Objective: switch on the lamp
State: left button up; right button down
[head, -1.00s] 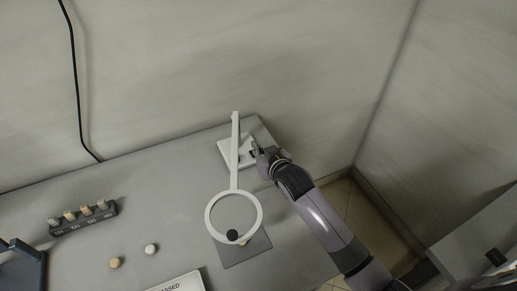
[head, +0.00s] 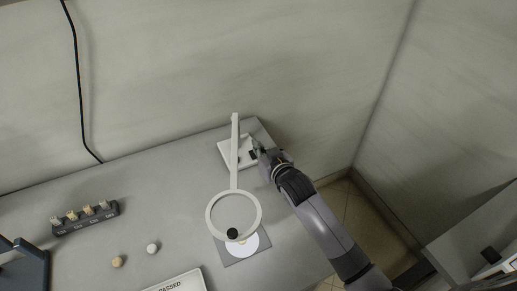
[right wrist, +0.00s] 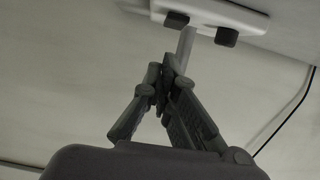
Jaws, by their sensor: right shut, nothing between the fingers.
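The white lamp stands at the back right of the table, with a ring head (head: 208,222), a long arm (head: 235,150) and a square base (head: 227,153). A bright white disc (head: 262,241) shows on the grey mat below the ring. My right gripper (head: 259,151) is shut and empty at the right side of the lamp base. In the right wrist view, the closed fingers (right wrist: 165,84) point towards the base (right wrist: 240,14), which has two dark knobs (right wrist: 227,37). I cannot tell whether they touch the base. My left gripper is out of view.
A dark rack (head: 84,222) with several small pieces stands at the left. A tan knob (head: 117,262) and a white knob (head: 152,248) lie in front. A labelled tray (head: 180,284) and a dark stand (head: 35,262) are at the near edge. Walls close the back and right.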

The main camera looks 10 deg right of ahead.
jog(key=b+v, duration=0.1)
jog(key=v, duration=0.3)
jog(key=shift+a+r, duration=0.1)
jog(key=shift+a, duration=0.05)
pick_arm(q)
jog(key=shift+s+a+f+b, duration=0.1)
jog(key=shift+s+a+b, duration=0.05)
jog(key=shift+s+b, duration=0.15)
pick_arm(e)
jog(key=s+d, duration=0.1)
jog(key=s, duration=0.5)
jog(key=shift+s+d+r, duration=0.15)
jog(key=shift+d+r, duration=0.1)
jog(key=shift+r, duration=0.1)
